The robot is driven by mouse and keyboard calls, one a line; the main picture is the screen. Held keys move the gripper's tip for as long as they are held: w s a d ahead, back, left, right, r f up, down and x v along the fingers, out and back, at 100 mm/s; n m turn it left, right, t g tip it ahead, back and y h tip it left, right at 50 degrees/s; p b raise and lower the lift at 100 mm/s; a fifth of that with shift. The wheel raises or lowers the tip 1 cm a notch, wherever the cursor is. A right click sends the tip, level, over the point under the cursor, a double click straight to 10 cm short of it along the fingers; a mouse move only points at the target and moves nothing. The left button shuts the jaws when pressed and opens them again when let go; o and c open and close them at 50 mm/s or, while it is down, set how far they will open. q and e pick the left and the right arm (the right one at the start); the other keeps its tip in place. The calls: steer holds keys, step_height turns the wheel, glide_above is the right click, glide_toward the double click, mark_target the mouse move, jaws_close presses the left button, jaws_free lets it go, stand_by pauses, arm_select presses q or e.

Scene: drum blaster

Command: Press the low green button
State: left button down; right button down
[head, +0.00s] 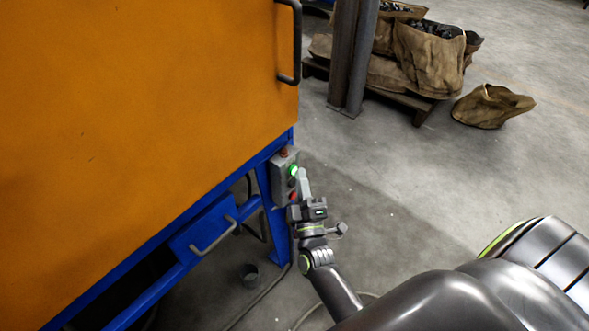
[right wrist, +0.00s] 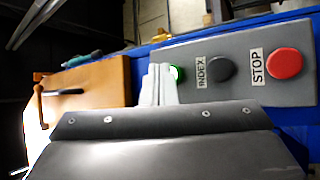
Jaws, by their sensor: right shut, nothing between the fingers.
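The green button (head: 293,170) is on a grey control box (head: 279,185) fixed to the blue frame of the machine. My right gripper (head: 301,174) is shut and empty, with its fingertips at the green button in the head view. In the right wrist view the shut fingers (right wrist: 160,82) cover part of the green button (right wrist: 178,73), and its lit edge shows beside them. I cannot tell whether they touch it. A black button (right wrist: 221,68) marked INDEX and a red button (right wrist: 284,63) marked STOP sit on the same box. My left gripper is not in view.
The orange machine door (head: 150,80) with a dark handle (head: 290,45) fills the left. A blue drawer (head: 200,228) is below it. A steel post (head: 352,55) and brown sacks (head: 430,55) on a pallet stand behind.

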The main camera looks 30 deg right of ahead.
steer(key=shift+s+d, duration=0.25)
steer(key=shift+s, duration=0.3)
steer(key=shift+s+p, duration=0.1)
steer(key=shift+p, duration=0.2)
steer(key=s, duration=0.1)
steer(key=s+d+p, duration=0.1)
steer(key=s, duration=0.1)
steer(key=s+d, duration=0.1)
steer(key=shift+s+p, duration=0.25)
steer(key=shift+p, duration=0.15)
stand_by(0.4)
